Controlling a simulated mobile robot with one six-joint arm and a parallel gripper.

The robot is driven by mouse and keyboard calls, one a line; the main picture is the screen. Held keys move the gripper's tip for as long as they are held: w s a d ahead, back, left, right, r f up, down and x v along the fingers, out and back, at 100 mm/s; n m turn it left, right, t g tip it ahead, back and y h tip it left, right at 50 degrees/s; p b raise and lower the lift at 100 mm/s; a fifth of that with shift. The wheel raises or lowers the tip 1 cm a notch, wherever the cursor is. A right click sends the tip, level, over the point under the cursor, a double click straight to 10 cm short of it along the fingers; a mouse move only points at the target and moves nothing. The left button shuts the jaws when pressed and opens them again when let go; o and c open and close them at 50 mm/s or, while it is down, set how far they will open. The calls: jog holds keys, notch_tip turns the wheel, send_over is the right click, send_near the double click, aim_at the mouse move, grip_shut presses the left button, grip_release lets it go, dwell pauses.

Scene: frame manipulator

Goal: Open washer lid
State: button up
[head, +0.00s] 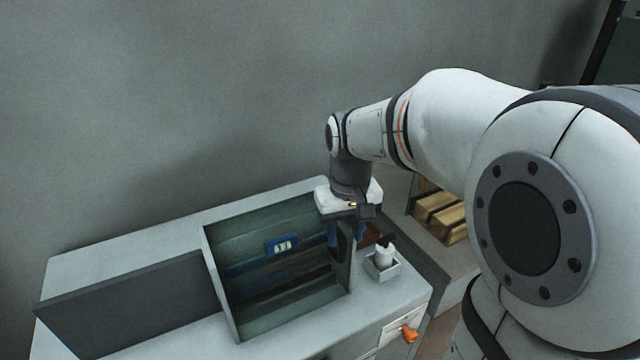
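The washer (130,238) is a pale grey cabinet with a rectangular opening in its top. The opening has a raised frame and a dark green inside with a blue fitting (282,245) in it. A flat dark grey panel (135,302) stands beside the opening on the left. I cannot tell whether it is the lid. My gripper (344,238) points down at the right end of the opening, by the frame's right wall. Its fingertips are partly hidden by the wall and dim. I cannot tell whether they touch anything.
A small tray (393,268) with a white bottle (384,253) stands on the cabinet just right of the opening. An orange handle (409,333) sticks out at the front. Wooden blocks (440,215) lie in a bin at the right. The cabinet's back left top is clear.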

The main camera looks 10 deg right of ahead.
aim_at(342, 250)
jog(key=shift+w+r+p, duration=0.3)
jog(key=shift+w+r, duration=0.1)
jog(key=shift+w, duration=0.45)
notch_tip(342, 250, down, 8)
jog(key=shift+r+p, duration=0.1)
jog(key=shift+p, duration=0.25)
jog(key=shift+c, duration=0.2)
grip_shut()
